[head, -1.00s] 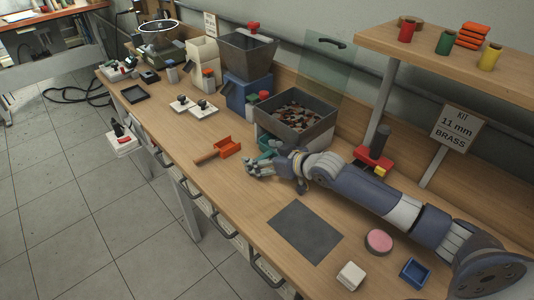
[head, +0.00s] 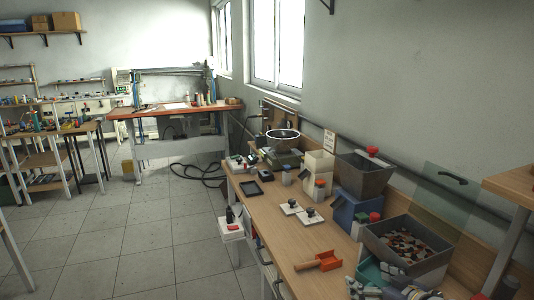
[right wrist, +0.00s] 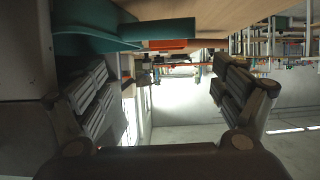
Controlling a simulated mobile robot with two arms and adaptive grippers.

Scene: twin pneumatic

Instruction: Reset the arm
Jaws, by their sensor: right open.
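My right gripper (head: 388,284) shows at the bottom right of the head view, beside the teal tray or scoop (head: 371,270) in front of the grey bin. Most of my right arm is below the picture. In the right wrist view the two grey-padded fingers of the gripper (right wrist: 168,88) stand wide apart with nothing between them. The teal piece (right wrist: 95,38) is close by at the upper left there, outside the fingers. My left gripper is not in view.
The workbench (head: 272,230) runs along the wall. A grey bin (head: 405,245) of small parts stands close behind my gripper. An orange scoop (head: 328,261) lies to its left. Free floor (head: 150,240) lies left of the bench.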

